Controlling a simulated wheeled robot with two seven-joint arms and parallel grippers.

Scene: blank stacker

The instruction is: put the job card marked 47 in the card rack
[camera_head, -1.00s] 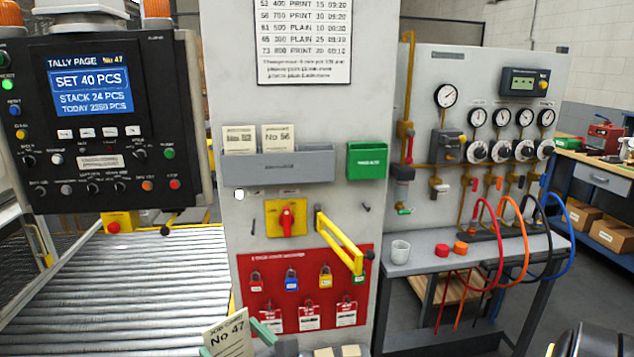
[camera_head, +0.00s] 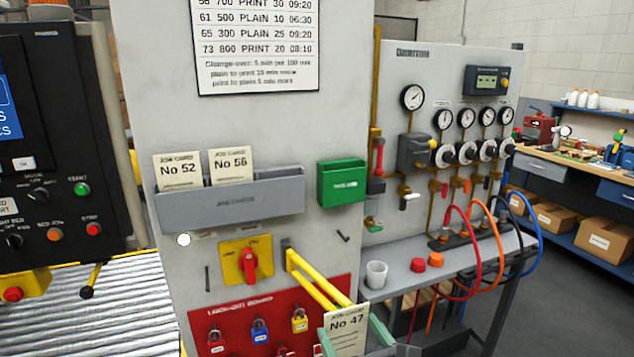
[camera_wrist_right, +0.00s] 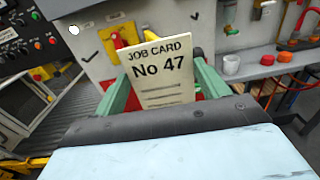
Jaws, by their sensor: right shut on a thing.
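The job card marked 47 (camera_head: 346,328) is cream with dark print and stands upright at the bottom of the head view. My right gripper (camera_head: 352,342), with green fingers, is shut on it; in the right wrist view the card (camera_wrist_right: 160,72) stands between the two fingers. The card rack (camera_head: 232,200) is a grey open-topped trough on the pale panel, up and to the left of my gripper. Cards No 52 (camera_head: 178,172) and No 56 (camera_head: 229,166) stand in its left and middle parts; its right part looks empty. My left gripper is out of view.
A yellow bar (camera_head: 312,280) juts from the panel close above the held card. A red rotary switch (camera_head: 248,262) sits below the rack, and a green box (camera_head: 341,183) hangs to its right. A white cup (camera_head: 376,274) stands on the grey bench at the right.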

